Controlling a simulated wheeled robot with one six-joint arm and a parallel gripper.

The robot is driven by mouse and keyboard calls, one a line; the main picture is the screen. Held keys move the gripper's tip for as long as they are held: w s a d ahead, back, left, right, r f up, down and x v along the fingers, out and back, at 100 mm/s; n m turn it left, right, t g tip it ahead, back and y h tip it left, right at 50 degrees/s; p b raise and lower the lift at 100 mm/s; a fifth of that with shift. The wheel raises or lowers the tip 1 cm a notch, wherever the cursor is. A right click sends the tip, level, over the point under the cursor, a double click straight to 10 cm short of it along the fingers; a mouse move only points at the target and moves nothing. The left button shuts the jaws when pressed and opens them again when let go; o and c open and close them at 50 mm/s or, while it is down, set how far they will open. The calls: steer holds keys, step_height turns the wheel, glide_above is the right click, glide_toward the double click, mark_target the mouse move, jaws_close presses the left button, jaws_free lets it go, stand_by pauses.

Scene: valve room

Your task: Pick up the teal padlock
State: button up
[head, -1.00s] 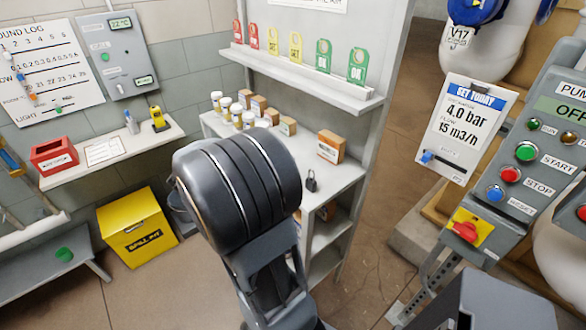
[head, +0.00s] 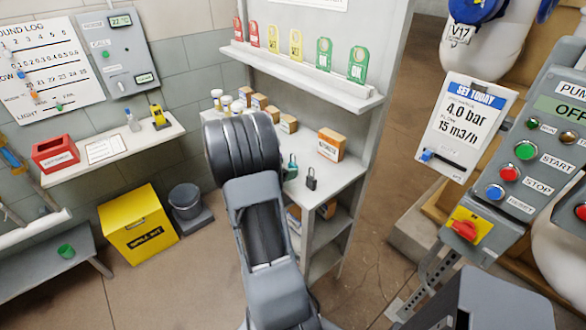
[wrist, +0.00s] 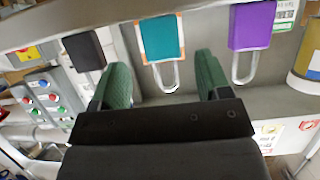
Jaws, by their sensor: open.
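The teal padlock (wrist: 167,38) shows in the wrist view just beyond my fingers, its body at the top and its metal shackle pointing down the picture. An orange-and-white edge shows around its body. In the head view the teal padlock (head: 290,170) stands on the shelf unit's top, partly beside my arm. My gripper (wrist: 162,64) is open, with one green-padded finger on either side of the line to the teal padlock's shackle. Nothing is held between the fingers. In the head view my wrist hides the gripper.
A black padlock (head: 311,180) stands right of the teal one in the head view; it is left in the wrist view (wrist: 84,50). A purple padlock (wrist: 250,26) is on the other side. A cardboard box (head: 331,145) and small boxes stand behind on the shelf top (head: 345,172).

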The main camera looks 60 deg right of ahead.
mark_target(291, 166)
steer(key=shift+x, duration=2.8)
steer(key=shift+w, duration=0.2)
steer(key=c, duration=0.9)
steer(key=shift+c, duration=0.3)
